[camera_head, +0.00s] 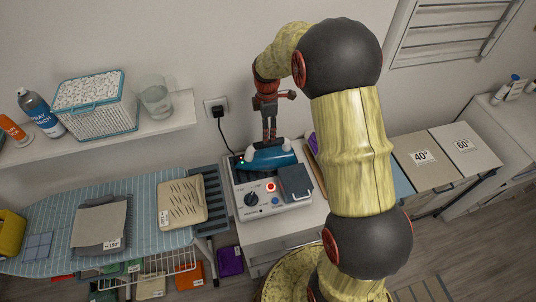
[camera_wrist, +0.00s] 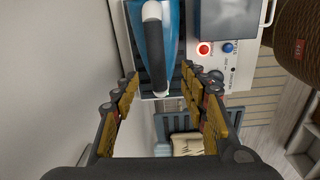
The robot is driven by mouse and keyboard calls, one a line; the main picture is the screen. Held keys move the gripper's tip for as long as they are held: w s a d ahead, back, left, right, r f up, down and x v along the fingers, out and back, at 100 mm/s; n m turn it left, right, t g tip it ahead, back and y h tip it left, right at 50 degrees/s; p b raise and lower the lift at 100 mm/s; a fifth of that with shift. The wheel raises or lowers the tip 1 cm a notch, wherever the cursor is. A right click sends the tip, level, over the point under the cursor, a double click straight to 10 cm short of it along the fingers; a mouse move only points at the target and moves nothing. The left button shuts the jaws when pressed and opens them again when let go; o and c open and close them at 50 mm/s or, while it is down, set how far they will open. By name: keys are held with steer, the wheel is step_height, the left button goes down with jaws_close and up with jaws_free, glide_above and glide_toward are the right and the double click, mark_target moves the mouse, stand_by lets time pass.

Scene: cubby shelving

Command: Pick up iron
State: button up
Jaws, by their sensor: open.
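The blue iron (camera_head: 268,159) rests on the white and grey steam station (camera_head: 247,212) on a white cabinet. In the wrist view the iron (camera_wrist: 172,45) shows at top centre, with its white and black handle running down the picture. My gripper (camera_head: 269,138) points down just above the iron in the head view. In the wrist view my gripper (camera_wrist: 158,76) is open and empty, with one finger on each side of the handle's line. I cannot tell whether a finger touches the iron.
A black plug and cord (camera_head: 221,115) come from the wall behind. An ironing board (camera_head: 140,210) with folded cloths stands at the left. A shelf (camera_head: 182,111) holds a basket (camera_head: 96,103) and a glass jar (camera_head: 154,97). Laundry bins (camera_head: 428,165) stand at the right.

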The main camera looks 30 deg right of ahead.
mark_target(268, 145)
steer(key=f, duration=0.3)
steer(key=shift+w+d+f+n, duration=0.25)
steer(key=shift+d+f+n, duration=0.05)
steer(key=shift+f+n, duration=0.1)
steer(key=shift+f, duration=2.8)
steer(key=shift+f+b, duration=0.25)
steer(key=shift+b, duration=0.05)
jaws_close()
steer(key=shift+w+r, duration=0.15)
steer(key=shift+w, duration=0.05)
